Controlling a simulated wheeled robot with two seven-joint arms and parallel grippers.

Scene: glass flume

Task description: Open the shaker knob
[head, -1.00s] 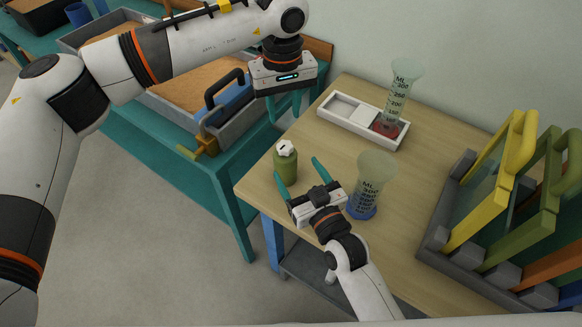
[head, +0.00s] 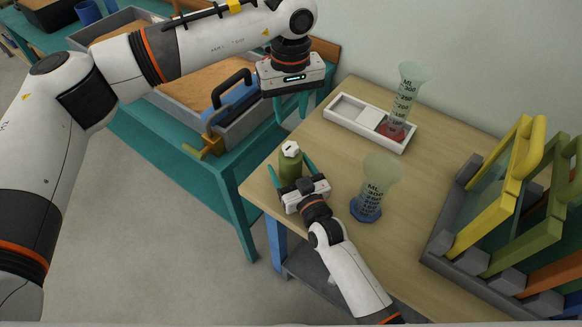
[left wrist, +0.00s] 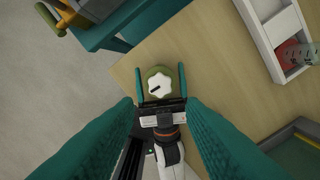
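The green shaker (head: 290,167) stands upright near the left edge of the wooden table, with its white knob (head: 290,149) on top. In the left wrist view the knob (left wrist: 158,86) is seen from above, with a dark mark on it. My right gripper (head: 291,176) is open low at the shaker, its teal fingers on either side of the body; I cannot tell whether they touch it. My left gripper (head: 291,108) hangs above and behind the shaker, pointing down. Its fingers are apart and empty, and the shaker lies between them in the left wrist view.
A graduated cylinder with a blue base (head: 366,208) stands just right of my right gripper. A white tray (head: 343,121) with a red-based cylinder (head: 402,106) is behind. A rack of coloured frames (head: 470,262) fills the right. A teal bench (head: 222,172) stands left.

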